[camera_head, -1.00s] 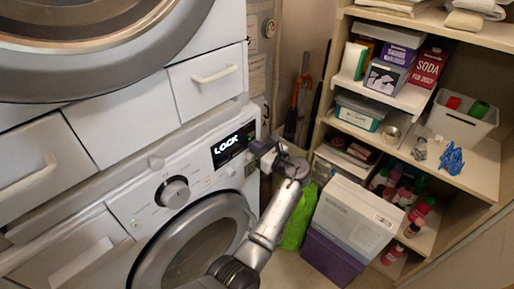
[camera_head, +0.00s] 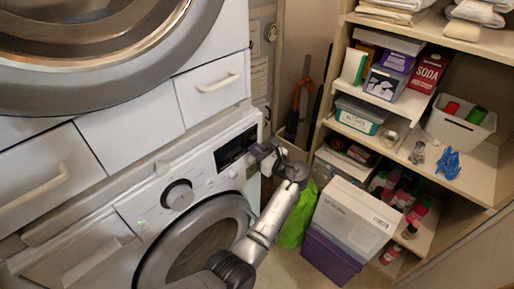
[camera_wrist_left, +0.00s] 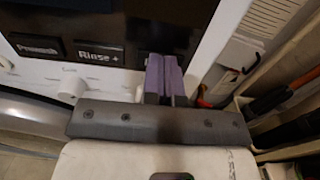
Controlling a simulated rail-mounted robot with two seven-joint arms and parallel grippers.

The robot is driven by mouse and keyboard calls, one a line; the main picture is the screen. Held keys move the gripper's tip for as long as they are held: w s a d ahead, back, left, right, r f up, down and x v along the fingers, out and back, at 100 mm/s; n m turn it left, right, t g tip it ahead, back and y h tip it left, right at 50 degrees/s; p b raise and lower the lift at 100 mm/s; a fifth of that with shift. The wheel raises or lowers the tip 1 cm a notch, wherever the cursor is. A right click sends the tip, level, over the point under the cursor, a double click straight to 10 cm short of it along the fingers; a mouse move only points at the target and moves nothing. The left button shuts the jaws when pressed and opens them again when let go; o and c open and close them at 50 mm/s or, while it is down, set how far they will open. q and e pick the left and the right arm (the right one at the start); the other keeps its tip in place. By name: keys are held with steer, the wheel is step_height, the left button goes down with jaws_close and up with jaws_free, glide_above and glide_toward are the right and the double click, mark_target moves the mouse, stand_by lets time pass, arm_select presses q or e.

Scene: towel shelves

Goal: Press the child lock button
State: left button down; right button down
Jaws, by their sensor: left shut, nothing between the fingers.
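The lower washing machine (camera_head: 147,205) has a dark display panel (camera_head: 236,148) at the right of its front, with a round dial (camera_head: 178,195) to the left. My left gripper (camera_head: 264,152) is at the panel's right end. In the left wrist view its purple fingers (camera_wrist_left: 164,60) are together, empty, in front of the panel's lower edge. A "Rinse +" label (camera_wrist_left: 101,54) shows left of the fingers. The fingers hide part of the panel beside it, and I cannot make out a child lock button. Contact with the panel cannot be told. My right gripper is not in view.
A second machine (camera_head: 90,90) stands above, with drawers between. Wooden shelves (camera_head: 475,175) on the right hold boxes, bottles and a white bin (camera_head: 455,128). A green bag (camera_head: 297,217) and a purple box (camera_head: 330,260) stand near my left arm.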

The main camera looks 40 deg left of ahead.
arm_select(q)
steer(key=d+p, duration=0.2)
steer(key=d, duration=1.1)
steer(key=shift+s+d, duration=0.3)
steer(key=shift+s, duration=0.1)
